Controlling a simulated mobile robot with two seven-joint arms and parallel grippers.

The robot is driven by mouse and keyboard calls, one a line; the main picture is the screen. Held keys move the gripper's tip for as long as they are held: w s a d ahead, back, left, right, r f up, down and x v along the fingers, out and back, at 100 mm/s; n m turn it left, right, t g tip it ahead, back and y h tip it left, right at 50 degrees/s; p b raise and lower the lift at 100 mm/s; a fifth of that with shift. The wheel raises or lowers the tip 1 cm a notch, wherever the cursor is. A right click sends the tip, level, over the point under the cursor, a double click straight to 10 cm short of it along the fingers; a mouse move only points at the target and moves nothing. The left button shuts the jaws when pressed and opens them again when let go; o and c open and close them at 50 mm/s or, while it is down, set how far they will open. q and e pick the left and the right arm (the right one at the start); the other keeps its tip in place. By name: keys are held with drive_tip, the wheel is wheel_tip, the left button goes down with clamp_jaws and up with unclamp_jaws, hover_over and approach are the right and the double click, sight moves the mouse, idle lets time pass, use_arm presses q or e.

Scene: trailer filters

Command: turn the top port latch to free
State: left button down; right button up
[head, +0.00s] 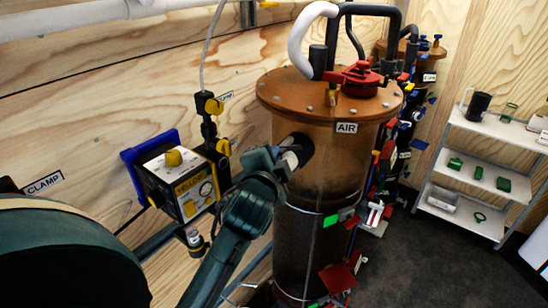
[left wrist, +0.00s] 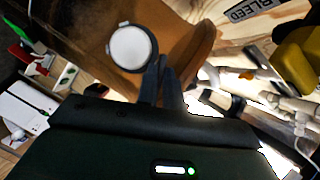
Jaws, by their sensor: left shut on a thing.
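The brown filter canister (head: 335,165) stands upright in the middle of the head view, with an AIR label below its lid. A dark round port (head: 301,147) sticks out of its upper left side. My left gripper (head: 288,160) is at this port, partly covering it. In the left wrist view a round white-faced port part (left wrist: 130,47) with small tabs lies just left of the fingertips. The fingers (left wrist: 160,75) are close together, shut on the top port latch, which is mostly hidden between and behind them. The latch's exact angle cannot be told. My right gripper is not in view.
A yellow device (head: 180,180) hangs on the wooden wall left of the canister. A red valve (head: 356,80) and pipes top the lid (head: 285,88). More fittings crowd the canister's right side. A white shelf (head: 480,185) stands at right; dark floor (head: 440,265) is clear before it.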

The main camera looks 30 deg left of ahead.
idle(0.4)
use_arm(q)
drive_tip(key=c, duration=1.5)
unclamp_jaws()
drive_tip(key=shift+c, duration=0.2)
